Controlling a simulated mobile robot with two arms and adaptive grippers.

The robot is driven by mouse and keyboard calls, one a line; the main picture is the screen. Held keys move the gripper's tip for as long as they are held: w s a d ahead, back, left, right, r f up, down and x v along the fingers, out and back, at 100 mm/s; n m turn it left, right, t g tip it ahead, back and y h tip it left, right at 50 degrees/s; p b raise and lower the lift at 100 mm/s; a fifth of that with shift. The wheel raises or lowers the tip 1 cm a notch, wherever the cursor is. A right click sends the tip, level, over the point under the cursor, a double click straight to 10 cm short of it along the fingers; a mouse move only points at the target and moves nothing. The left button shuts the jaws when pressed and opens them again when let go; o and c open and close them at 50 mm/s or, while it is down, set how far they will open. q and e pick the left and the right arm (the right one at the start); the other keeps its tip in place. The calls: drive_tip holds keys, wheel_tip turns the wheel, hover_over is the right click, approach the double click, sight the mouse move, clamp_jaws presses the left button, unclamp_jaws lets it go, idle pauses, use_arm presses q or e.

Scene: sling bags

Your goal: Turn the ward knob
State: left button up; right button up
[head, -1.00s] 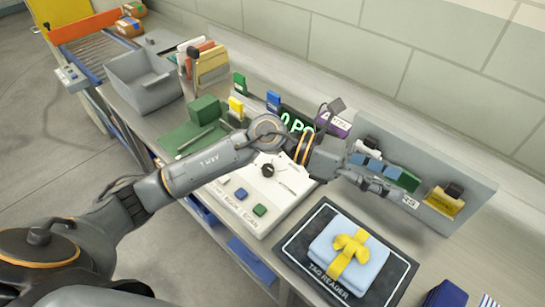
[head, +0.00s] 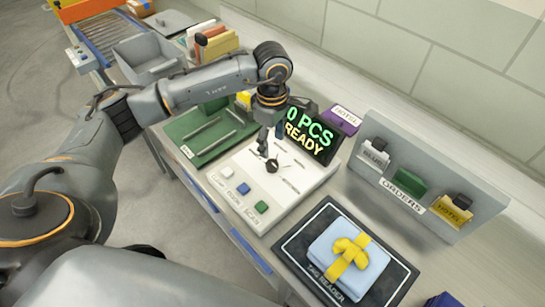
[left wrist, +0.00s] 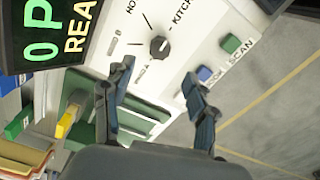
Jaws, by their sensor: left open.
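The black ward knob (head: 272,165) sits on a white panel (head: 295,205) with labels around it. It also shows in the left wrist view (left wrist: 159,46), ahead of the fingertips and apart from them. My left gripper (head: 269,148) points down just above the knob in the head view. In the left wrist view its two fingers (left wrist: 162,78) are spread with nothing between them. The knob's pointer is too small to read surely. My right gripper is not in view.
A display (head: 312,133) reading "0 PCS READY" stands behind the panel. White, blue (head: 243,188) and green (head: 261,207) buttons line its front. A blue parcel with a yellow bow (head: 350,255) lies on the tag reader. An orders rack (head: 440,190) stands at the right.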

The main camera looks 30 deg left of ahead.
sight(272, 163)
use_arm(q)
wheel_tip(272, 163, down, 8)
drive_tip(key=shift+r+p, duration=0.25)
drive_tip(key=shift+p, duration=0.85)
drive_tip(key=shift+f, duration=0.6)
drive_tip(key=c, duration=1.1)
